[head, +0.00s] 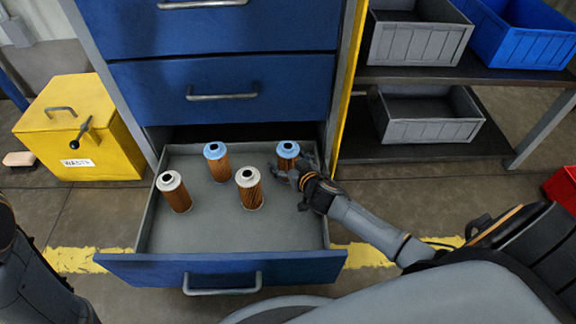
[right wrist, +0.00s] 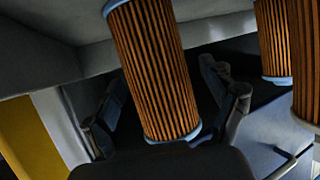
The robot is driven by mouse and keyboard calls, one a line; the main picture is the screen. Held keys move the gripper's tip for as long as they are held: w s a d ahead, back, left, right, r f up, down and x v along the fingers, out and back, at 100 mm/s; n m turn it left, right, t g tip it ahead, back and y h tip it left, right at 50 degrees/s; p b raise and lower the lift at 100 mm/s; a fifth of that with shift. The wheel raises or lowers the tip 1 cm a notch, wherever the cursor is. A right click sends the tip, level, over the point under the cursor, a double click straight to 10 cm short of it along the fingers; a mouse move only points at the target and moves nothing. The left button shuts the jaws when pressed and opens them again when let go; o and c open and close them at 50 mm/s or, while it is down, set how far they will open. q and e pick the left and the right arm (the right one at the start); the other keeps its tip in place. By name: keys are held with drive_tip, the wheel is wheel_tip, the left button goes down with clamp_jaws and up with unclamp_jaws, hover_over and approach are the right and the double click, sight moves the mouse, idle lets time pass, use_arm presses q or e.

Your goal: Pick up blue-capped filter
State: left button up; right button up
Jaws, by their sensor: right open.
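Two blue-capped filters with orange-brown pleats stand in the open drawer (head: 195,232): one at the back middle (head: 219,170), one at the back right (head: 285,163). Two white-capped filters stand nearer, one at left (head: 178,196) and one at centre (head: 252,194). My right gripper (head: 291,174) is open at the back-right blue-capped filter. In the right wrist view that filter (right wrist: 158,70) stands between the spread fingers (right wrist: 165,88), with a gap visible on each side. The fingers hide part of its lower body in the head view. My left gripper is out of view.
The drawer's side walls and blue front (head: 130,268) surround the filters; my right arm crosses its right wall. A yellow waste box (head: 75,120) stands at left. Grey bins (head: 425,118) and a blue bin (head: 520,40) sit on shelves at right. The drawer's front floor is clear.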

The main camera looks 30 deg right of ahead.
drive_tip(key=c, duration=1.3)
drive_tip(key=shift+r, duration=0.1)
